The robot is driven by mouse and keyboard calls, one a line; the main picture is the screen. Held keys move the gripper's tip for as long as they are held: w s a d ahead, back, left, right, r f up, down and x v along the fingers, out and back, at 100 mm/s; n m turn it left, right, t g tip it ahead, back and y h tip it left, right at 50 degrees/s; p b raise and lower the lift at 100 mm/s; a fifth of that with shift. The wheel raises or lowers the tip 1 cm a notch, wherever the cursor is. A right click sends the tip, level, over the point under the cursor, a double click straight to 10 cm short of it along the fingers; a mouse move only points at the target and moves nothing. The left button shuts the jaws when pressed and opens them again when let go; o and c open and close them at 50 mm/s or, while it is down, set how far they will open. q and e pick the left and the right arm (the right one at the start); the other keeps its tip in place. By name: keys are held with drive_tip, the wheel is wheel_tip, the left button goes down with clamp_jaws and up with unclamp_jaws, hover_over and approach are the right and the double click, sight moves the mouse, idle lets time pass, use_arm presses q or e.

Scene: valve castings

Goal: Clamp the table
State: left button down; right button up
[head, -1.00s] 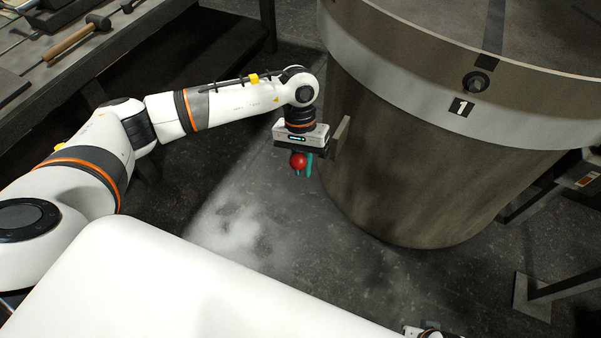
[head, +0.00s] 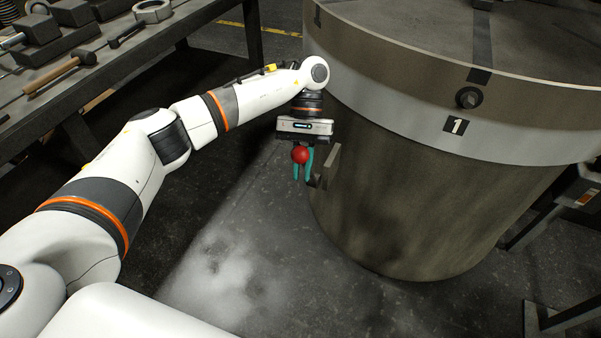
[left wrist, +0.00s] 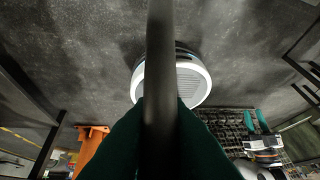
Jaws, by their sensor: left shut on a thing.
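The round table (head: 420,45) is a large disc with a pale rim band, on a wide drum (head: 420,210). A plate-like bracket (head: 328,165) sticks out from the drum's left side. A red ball knob (head: 299,155) is at my left gripper (head: 303,170), whose teal fingers hang down just left of the bracket. In the left wrist view, a dark round bar (left wrist: 160,80) runs between the fingers, and the gripper is shut on it. How the bar meets the drum is hidden. My right gripper (left wrist: 256,122) shows small in the left wrist view, its teal fingers apart.
A workbench (head: 120,60) with a hammer (head: 60,75) and other tools stands at the upper left. A metal leg with a foot plate (head: 560,318) stands at the lower right. The floor (head: 250,240) left of the drum is clear.

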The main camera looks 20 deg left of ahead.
use_arm(q)
drive_tip(key=shift+w+r, duration=0.2)
drive_tip(key=shift+r, duration=0.15)
drive_tip(key=c, duration=1.6)
unclamp_jaws()
drive_tip(key=shift+o, duration=1)
drive_tip(key=shift+s, duration=0.15)
drive_tip(key=shift+f, duration=0.1)
